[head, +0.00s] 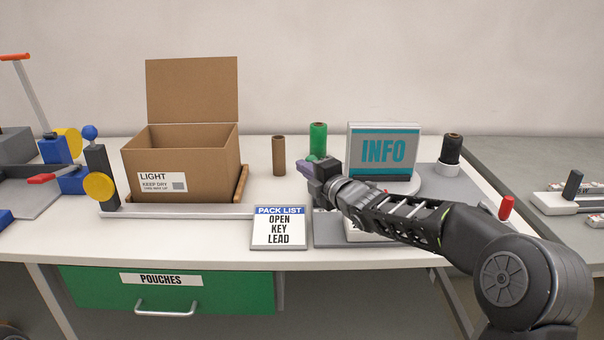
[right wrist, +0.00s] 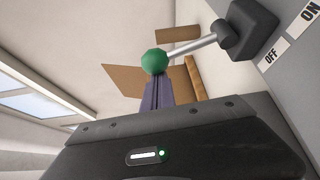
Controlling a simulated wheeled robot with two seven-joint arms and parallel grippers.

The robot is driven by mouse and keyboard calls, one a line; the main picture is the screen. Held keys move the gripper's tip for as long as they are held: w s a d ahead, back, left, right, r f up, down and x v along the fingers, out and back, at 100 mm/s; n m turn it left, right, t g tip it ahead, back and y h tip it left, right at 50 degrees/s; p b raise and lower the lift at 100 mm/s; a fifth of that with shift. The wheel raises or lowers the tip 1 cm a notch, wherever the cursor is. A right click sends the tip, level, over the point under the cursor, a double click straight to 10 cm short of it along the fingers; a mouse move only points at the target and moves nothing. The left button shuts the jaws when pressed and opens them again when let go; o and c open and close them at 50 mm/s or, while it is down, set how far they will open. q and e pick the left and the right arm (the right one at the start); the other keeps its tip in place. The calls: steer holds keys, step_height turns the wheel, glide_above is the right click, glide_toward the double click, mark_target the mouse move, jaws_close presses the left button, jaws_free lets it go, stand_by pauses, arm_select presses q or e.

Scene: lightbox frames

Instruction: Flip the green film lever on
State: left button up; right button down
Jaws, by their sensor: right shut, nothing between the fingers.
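The green film lever shows in the right wrist view as a green ball knob (right wrist: 154,60) on a metal rod from a dark pivot block (right wrist: 250,28). An OFF label (right wrist: 271,57) and an ON label (right wrist: 310,12) sit beside the block. The rod appears to lean toward the OFF side. My right gripper (head: 302,167) is shut and empty; its purple fingertips (right wrist: 156,84) are right at the knob, and I cannot tell whether they touch it. In the head view my arm hides most of the lever. My left gripper is out of view.
A green film roll (head: 318,139) and a brown roll (head: 278,156) stand behind my gripper. An INFO sign (head: 384,149) and a black roll (head: 451,149) are to the right. An open cardboard box (head: 190,176) is left, a PACK LIST sign (head: 280,228) in front.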

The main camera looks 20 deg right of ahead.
steer(key=s+d+r+m+t+b, duration=0.1)
steer(key=d+m+t+b, duration=0.2)
steer(key=d+m+b, duration=0.2)
steer(key=shift+s+d+m+b, duration=0.3)
steer(key=shift+d+b, duration=0.15)
steer(key=shift+b, duration=1.3)
steer(key=shift+r, duration=0.15)
